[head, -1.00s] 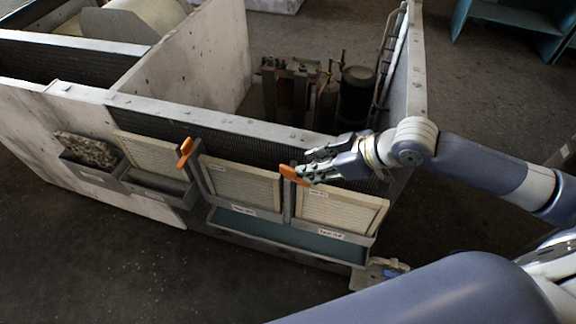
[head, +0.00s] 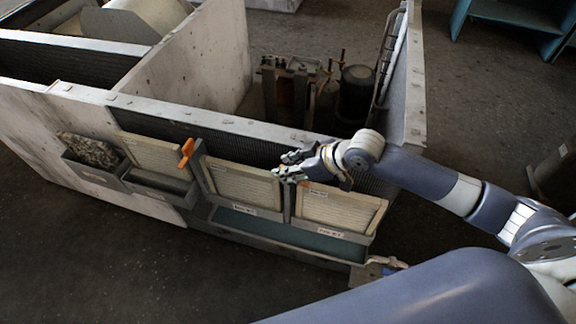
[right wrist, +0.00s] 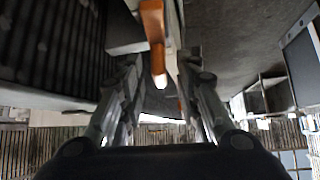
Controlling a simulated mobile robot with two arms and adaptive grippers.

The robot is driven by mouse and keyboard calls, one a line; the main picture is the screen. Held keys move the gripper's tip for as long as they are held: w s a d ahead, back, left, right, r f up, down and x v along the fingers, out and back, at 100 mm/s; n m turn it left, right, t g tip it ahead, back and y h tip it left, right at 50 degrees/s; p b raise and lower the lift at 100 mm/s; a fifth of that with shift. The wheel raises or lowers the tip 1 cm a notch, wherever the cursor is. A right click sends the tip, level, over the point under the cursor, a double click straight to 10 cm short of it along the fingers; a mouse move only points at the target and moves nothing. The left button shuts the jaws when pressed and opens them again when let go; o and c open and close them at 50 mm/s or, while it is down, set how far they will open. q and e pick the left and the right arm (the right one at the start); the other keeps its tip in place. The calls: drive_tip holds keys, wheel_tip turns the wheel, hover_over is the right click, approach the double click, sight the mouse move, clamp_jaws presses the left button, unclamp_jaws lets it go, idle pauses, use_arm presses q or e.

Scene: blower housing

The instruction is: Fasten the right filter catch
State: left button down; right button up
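The right filter catch has an orange handle (right wrist: 152,25), seen in the right wrist view at the top centre, between my fingers and beyond their tips. In the head view only a bit of orange shows, and my gripper hides the rest. My right gripper (head: 285,173) is at the post between the middle filter (head: 242,186) and the right filter (head: 340,212). In the right wrist view its fingers (right wrist: 158,78) are apart, with gaps visible beside the handle. Contact cannot be told. The left catch's orange handle (head: 187,153) stands tilted up at the other post. My left gripper is not in view.
The housing's top rim (head: 225,122) runs just behind the filters. A teal trough (head: 285,237) lies below them. A dirty filter (head: 88,151) sits in a holder at the left. Open floor (head: 90,260) lies in front.

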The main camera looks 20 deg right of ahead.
drive_tip(key=shift+w+a+f, duration=0.15)
clamp_jaws()
drive_tip(key=shift+f+n+g+y+b, duration=0.15)
drive_tip(key=shift+n+g+y+b, duration=0.35)
drive_tip(key=shift+n, duration=0.8)
